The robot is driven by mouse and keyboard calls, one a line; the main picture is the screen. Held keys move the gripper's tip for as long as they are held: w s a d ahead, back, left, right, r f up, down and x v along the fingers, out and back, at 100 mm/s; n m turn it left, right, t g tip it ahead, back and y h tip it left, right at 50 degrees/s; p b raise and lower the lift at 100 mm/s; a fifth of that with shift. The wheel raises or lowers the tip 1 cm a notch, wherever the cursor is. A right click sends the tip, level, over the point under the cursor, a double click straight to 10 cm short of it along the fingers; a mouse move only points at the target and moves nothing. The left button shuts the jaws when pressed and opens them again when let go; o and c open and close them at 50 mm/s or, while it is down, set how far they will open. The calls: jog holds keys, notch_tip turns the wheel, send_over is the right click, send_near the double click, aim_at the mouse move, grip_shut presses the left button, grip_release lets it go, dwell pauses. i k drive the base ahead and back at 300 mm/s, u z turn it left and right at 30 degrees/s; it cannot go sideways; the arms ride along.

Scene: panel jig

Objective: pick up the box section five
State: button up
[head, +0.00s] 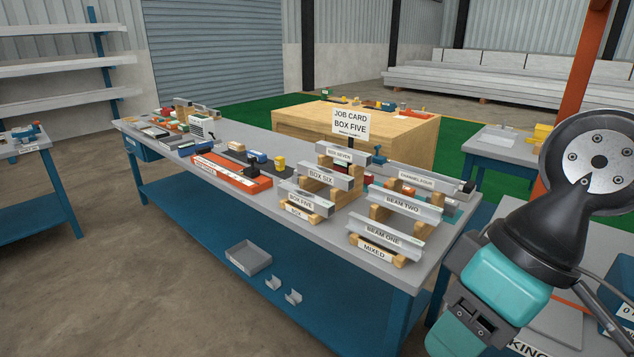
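The box section five (302,201) is a grey metal section with a white label reading BOX FIVE. It lies across the lowest step of a wooden stepped rack (319,213) near the front edge of the grey bench. Box six (331,177) and box seven (344,157) lie on the higher steps behind it. A job card (350,124) reading BOX FIVE stands behind the racks. My arm is at the right of the head view, away from the box sections. My gripper's fingers do not show.
A second rack to the right holds beam one (393,239), beam two (411,204) and channel four. An orange level-like tool (230,174) and small items lie left on the bench (240,206). A grey tray (248,258) sits on the lower shelf.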

aim_at(314, 203)
jog(key=u, duration=0.3)
jog(key=i, duration=0.3)
jog(key=u, duration=0.95)
jog(key=i, duration=1.25)
jog(key=z, duration=0.6)
jog(key=i, duration=0.35)
jog(key=z, duration=0.4)
